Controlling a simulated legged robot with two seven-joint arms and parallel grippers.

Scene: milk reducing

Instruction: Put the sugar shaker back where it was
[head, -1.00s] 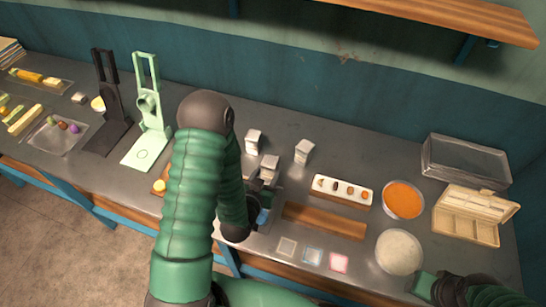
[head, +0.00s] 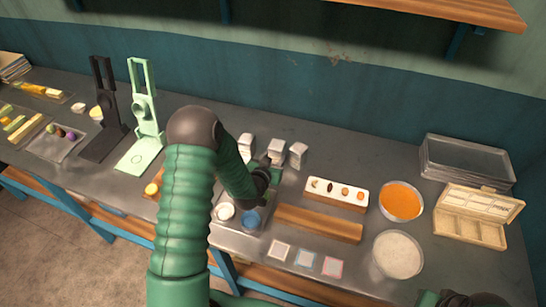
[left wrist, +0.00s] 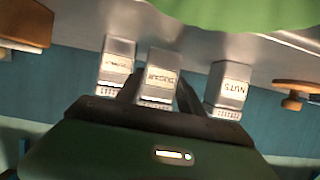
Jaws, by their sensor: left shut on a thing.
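The sugar shaker (head: 276,150), a small white-grey box-like shaker, stands between two similar shakers, one on its left (head: 246,146) and one on its right (head: 298,155). My left gripper (head: 268,173) reaches it from the front and is shut on it. In the left wrist view, the shaker labelled sugar (left wrist: 160,75) is between my fingers, with the nuts shaker (left wrist: 228,88) on one side and another shaker (left wrist: 116,65) on the other. I cannot tell whether its base touches the counter. My right gripper (head: 445,299) is only partly visible at the bottom edge.
In front are a wooden board (head: 320,222), a white holder with several small items (head: 337,193) and a blue cup (head: 251,220). An orange bowl (head: 401,201) and a white bowl (head: 398,255) are to the right. A green stand (head: 143,120) is at left.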

